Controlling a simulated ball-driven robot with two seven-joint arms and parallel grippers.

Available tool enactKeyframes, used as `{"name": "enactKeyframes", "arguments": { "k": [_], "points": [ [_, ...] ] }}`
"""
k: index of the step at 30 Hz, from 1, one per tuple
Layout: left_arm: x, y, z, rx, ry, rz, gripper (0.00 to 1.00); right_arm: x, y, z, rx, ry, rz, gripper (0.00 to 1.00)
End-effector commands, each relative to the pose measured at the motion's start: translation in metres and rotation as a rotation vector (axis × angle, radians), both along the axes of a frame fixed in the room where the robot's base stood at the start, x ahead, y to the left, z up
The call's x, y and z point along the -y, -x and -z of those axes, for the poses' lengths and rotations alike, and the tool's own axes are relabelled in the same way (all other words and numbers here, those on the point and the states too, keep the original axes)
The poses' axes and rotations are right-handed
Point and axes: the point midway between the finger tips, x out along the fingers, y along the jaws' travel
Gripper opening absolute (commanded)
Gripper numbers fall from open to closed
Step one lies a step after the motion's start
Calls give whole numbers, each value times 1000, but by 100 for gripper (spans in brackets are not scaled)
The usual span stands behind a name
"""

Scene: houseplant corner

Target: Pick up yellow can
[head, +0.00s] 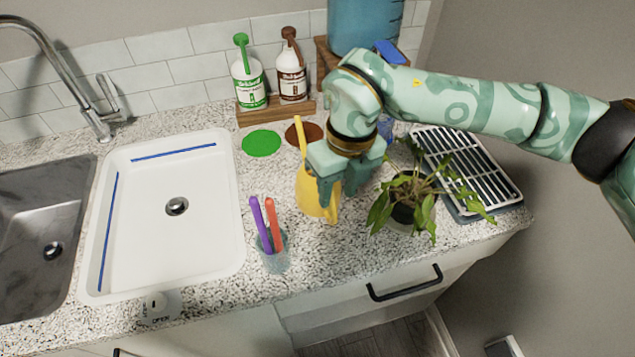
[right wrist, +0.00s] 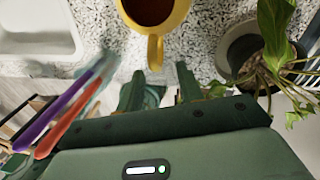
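The yellow can (head: 309,192) is a watering can with a long spout, standing on the speckled counter in the head view. My right gripper (head: 345,182) is above and beside it on the right and hides part of it. In the right wrist view the can (right wrist: 180,14) shows at the top, with a dark round opening and its handle pointing toward my right gripper (right wrist: 160,84). The two fingers are apart, with nothing seen between them. The handle lies just beyond the gap; I cannot tell whether anything touches. My left gripper is not in view.
A potted plant (head: 405,200) stands close on the right of the gripper, before a slatted rack (head: 470,165). A cup (head: 273,258) with purple and orange tools stands front left. The white sink tray (head: 215,250) is left. Two bottles on a wooden stand (head: 262,114) are behind.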

Motion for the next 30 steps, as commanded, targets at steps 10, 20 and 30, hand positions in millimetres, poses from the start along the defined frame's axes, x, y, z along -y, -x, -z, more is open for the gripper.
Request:
{"name": "enactKeyframes", "arguments": {
  "k": [10, 20, 30],
  "points": [
    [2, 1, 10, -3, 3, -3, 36, -10, 2, 49, -2, -1, -1, 37],
    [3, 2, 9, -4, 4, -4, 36, -11, 2, 51, 0, -1, -1, 20],
    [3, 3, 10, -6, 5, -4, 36, -10, 2, 51, -1, 0, -1, 0]
  ]
}}
